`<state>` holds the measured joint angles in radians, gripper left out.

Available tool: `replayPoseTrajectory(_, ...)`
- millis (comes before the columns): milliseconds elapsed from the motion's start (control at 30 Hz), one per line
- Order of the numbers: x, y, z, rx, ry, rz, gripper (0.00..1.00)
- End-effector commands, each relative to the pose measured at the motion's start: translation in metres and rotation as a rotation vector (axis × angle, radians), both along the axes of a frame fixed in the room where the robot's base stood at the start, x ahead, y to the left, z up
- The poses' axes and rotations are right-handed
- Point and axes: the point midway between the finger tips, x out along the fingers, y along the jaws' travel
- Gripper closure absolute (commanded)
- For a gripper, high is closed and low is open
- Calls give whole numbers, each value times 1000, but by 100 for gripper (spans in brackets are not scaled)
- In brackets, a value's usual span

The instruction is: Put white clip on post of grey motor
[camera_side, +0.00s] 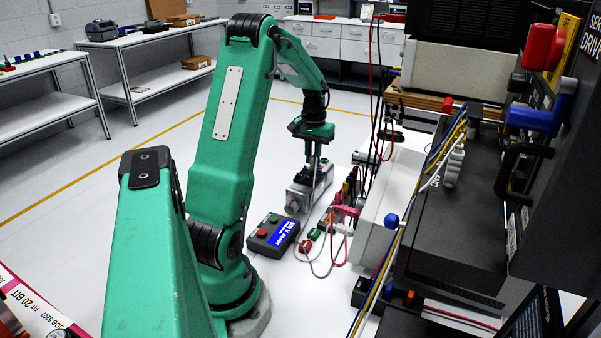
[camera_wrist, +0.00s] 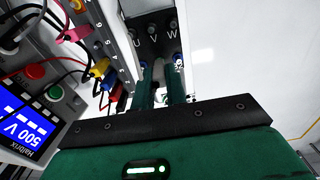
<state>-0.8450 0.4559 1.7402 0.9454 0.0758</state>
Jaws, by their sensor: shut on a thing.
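The fingers are close together, shut on a small pale piece that looks like the white clip (camera_wrist: 160,69). The clip is mostly hidden by the fingers. I cannot tell whether it touches a post.
A tester with a blue 500 V display (camera_wrist: 22,118) and red and green buttons lies left of the motor in the wrist view; the side view shows this tester (camera_side: 273,235) too. Coloured plugs (camera_wrist: 98,70) and loose leads are close by. A white cabinet (camera_side: 383,205) stands right of the motor.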

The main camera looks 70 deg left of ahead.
Motion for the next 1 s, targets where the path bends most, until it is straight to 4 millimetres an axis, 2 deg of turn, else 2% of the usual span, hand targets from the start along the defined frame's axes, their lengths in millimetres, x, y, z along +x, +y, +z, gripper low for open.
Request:
replayPoseTrajectory(200, 0, 0, -1, 0, 0, 0, 100)
replayPoseTrajectory(233, 0, 0, -1, 0, 0, 0, 84)
replayPoseTrajectory(333, 0, 0, -1, 0, 0, 0, 65)
replayPoseTrajectory(367, 0, 0, -1, 0, 0, 0, 61)
replayPoseTrajectory(1000, 0, 0, 5, 1, -1, 0, 61)
